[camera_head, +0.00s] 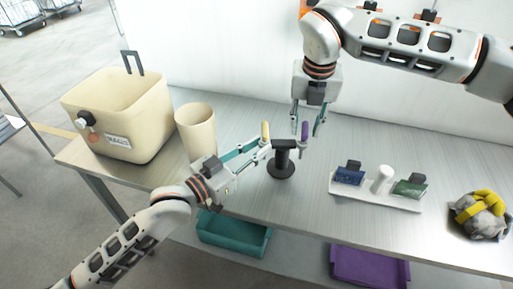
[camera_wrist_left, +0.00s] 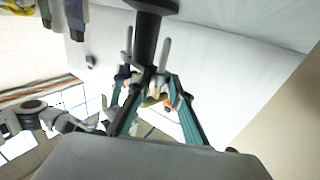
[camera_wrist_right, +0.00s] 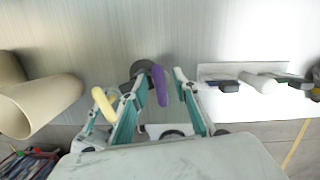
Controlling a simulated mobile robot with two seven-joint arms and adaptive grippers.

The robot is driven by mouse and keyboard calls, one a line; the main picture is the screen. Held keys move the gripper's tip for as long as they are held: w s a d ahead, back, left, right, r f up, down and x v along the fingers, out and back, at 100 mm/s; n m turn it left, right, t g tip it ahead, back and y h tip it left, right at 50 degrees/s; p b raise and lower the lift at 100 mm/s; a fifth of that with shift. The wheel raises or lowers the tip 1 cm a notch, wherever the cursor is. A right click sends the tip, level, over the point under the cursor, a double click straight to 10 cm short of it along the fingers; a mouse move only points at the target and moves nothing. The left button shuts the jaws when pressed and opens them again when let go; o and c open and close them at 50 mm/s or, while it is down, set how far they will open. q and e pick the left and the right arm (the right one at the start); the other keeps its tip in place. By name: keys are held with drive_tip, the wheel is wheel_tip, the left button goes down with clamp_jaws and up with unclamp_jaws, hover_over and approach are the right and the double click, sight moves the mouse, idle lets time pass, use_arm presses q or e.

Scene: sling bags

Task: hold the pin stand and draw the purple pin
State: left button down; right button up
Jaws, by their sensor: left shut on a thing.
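The black pin stand (camera_head: 281,167) stands upright on the table, with a round base, a post and a crosspiece on top. It also shows in the left wrist view (camera_wrist_left: 147,40). A yellow pin (camera_head: 265,131) is at the stand's left side and the purple pin (camera_head: 305,131) at its right. My left gripper (camera_head: 270,150) reaches in from the left and is shut on the stand; the exact contact is hard to see. My right gripper (camera_head: 308,122) points down from above, open, its fingers on either side of the purple pin, which also shows in the right wrist view (camera_wrist_right: 160,86).
A beige cup (camera_head: 196,131) and a beige cooler box (camera_head: 120,110) stand at the left. A white tray (camera_head: 376,200) with blue, white and green items lies right of the stand. A grey and yellow bundle (camera_head: 482,214) is at far right. Teal and purple bins sit below.

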clamp_jaws()
drive_tip(key=shift+r, duration=0.15)
drive_tip(key=shift+r, duration=4.65)
drive_tip(key=shift+r, duration=0.15)
wheel_tip(320, 180, up, 4)
drive_tip(key=shift+f, duration=0.15)
